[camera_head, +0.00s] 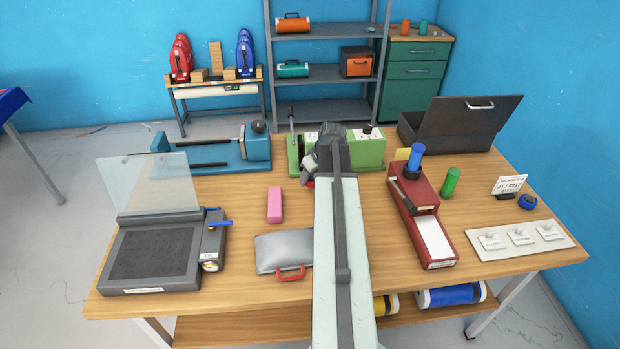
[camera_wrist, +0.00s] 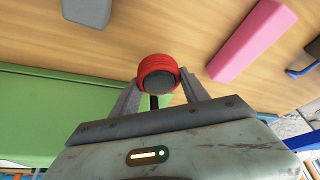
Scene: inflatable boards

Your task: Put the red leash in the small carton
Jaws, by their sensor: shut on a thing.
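The red leash (camera_wrist: 158,70) is a round red coil with a dark centre, seen in the wrist view. My gripper (camera_wrist: 160,84) is shut on it, with one finger on each side. In the head view my gripper (camera_head: 307,182) is over the middle of the wooden table, in front of the green machine, and only a little red shows there. The arm hides part of the table beneath. I cannot pick out a small carton for certain; small brown blocks (camera_head: 200,75) stand on the back bench.
A pink block (camera_head: 275,205) and a grey case (camera_head: 284,251) with a red handle lie left of my arm. A red machine (camera_head: 420,215) stands to the right. A green machine (camera_head: 368,151) and an open dark case (camera_head: 462,122) are behind. Some bare wood lies around the pink block.

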